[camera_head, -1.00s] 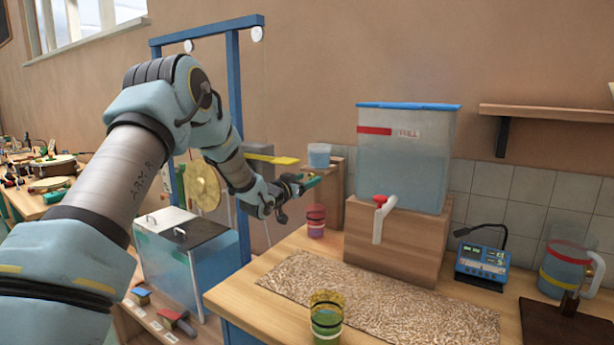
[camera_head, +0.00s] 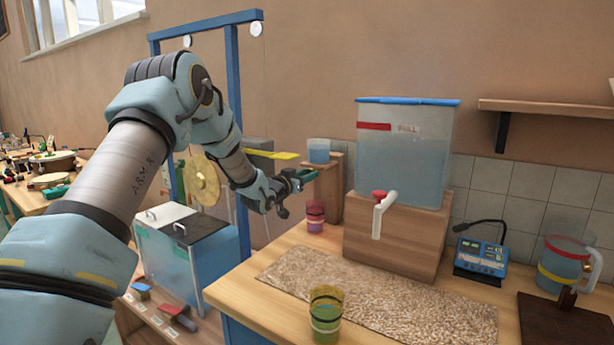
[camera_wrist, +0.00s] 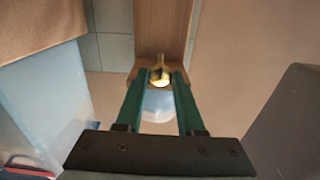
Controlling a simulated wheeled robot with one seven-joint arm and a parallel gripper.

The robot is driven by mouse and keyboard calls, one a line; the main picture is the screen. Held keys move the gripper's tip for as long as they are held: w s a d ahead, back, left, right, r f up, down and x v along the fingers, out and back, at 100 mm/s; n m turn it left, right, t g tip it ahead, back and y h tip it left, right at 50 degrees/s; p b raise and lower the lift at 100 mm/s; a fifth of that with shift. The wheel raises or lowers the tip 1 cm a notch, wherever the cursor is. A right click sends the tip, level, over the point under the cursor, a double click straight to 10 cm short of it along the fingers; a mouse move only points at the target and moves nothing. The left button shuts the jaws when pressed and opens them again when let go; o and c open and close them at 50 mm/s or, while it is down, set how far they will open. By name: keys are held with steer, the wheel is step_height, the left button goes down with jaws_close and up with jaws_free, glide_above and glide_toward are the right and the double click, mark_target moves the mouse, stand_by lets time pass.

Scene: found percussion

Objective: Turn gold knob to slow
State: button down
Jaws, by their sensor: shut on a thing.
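The gold knob (camera_wrist: 158,76) shows in the wrist view as a small shiny disc in front of a wooden post (camera_wrist: 163,30). The two green fingers of my gripper (camera_wrist: 160,82) reach up to it, one on each side, and are shut on it. In the head view my gripper (camera_head: 305,177) is stretched out beside the wooden stand (camera_head: 334,190) at the far left of the bench. The knob is hidden there. No slow mark can be made out in either view.
A light blue cup (camera_head: 319,151) tops the stand, and a pink cup (camera_head: 315,216) stands below my gripper. A clear tank (camera_head: 410,160) with a red-and-white tap (camera_head: 381,210) is to the right. A green-yellow cup (camera_head: 326,316) stands near the bench's front edge.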

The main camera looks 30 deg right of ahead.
steer(key=shift+f+b, duration=0.2)
steer(key=shift+b, duration=0.45)
steer(key=m+b, duration=1.7)
steer(key=b, duration=0.8)
steer(key=shift+r+m+b, duration=0.1)
steer(key=shift+m+b, duration=0.2)
steer(key=c, duration=0.5)
jaws_free()
steer(key=shift+c, duration=0.2)
steer(key=shift+r, duration=0.1)
